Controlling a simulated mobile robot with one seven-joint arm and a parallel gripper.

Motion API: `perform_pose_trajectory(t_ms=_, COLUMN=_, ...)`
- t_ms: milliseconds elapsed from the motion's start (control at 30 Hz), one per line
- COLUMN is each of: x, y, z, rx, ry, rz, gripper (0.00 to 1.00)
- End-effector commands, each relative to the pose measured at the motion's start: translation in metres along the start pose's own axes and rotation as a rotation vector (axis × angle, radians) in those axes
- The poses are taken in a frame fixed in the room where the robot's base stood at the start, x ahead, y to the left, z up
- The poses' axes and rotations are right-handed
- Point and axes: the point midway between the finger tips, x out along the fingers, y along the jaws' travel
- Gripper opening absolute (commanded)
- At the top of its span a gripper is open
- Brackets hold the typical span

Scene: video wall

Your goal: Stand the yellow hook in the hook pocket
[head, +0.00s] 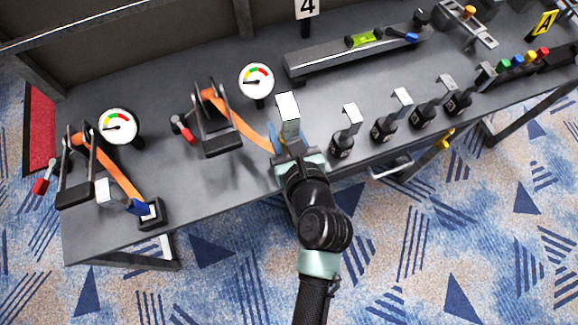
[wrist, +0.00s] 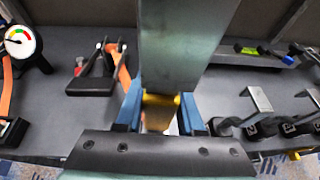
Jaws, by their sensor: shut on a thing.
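The yellow hook (head: 288,112) is a wide grey metal plate with a bent top and a narrow yellow band low on it. My gripper (head: 283,147) is shut on it near the bench's front edge, and the hook stands up above the fingers. In the wrist view the hook's plate (wrist: 180,45) fills the top middle, with its yellow part (wrist: 160,99) between the blue fingers of my gripper (wrist: 161,112). An orange strap (head: 245,128) runs from the middle ratchet to the fingers. The hook pocket under my gripper is hidden, so I cannot tell whether the hook touches it.
At left, a blue-gripped hook (head: 112,196) is at a black pocket (head: 151,217). Several metal hooks in black holders, the nearest (head: 343,143), line the front edge to the right. The middle ratchet (head: 217,135) and a gauge (head: 256,81) stand behind my gripper.

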Motion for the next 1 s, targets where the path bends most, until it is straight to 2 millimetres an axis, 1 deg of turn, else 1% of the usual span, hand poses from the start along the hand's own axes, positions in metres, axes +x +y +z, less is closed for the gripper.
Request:
perform_pose_trajectory(t_ms=33, x=0.012, y=-0.001, z=-0.009, rx=-0.013, ry=-0.006, rz=0.016, gripper=0.00)
perform_pose_trajectory(t_ms=100, x=0.019, y=-0.001, z=-0.009, rx=-0.018, ry=-0.001, rz=0.036, gripper=0.00)
perform_pose_trajectory(t_ms=300, x=0.029, y=-0.001, z=-0.006, rx=-0.023, ry=0.009, rz=0.064, gripper=0.00)
perform_pose_trajectory(t_ms=367, x=0.030, y=0.000, z=-0.008, rx=-0.023, ry=0.013, rz=0.068, gripper=0.00)
perform_pose_trajectory(t_ms=467, x=0.036, y=0.000, z=-0.022, rx=-0.020, ry=0.017, rz=0.070, gripper=0.00)
perform_pose_trajectory(t_ms=600, x=0.046, y=0.000, z=-0.047, rx=-0.020, ry=0.017, rz=0.070, gripper=0.00)
perform_pose_trajectory(t_ms=700, x=0.051, y=0.000, z=-0.059, rx=-0.021, ry=0.016, rz=0.069, gripper=0.00)
perform_pose_trajectory(t_ms=867, x=0.054, y=0.000, z=-0.068, rx=-0.022, ry=0.014, rz=0.069, gripper=0.00)
perform_pose_trajectory(t_ms=1000, x=0.062, y=0.000, z=-0.087, rx=-0.020, ry=0.016, rz=0.069, gripper=0.00)
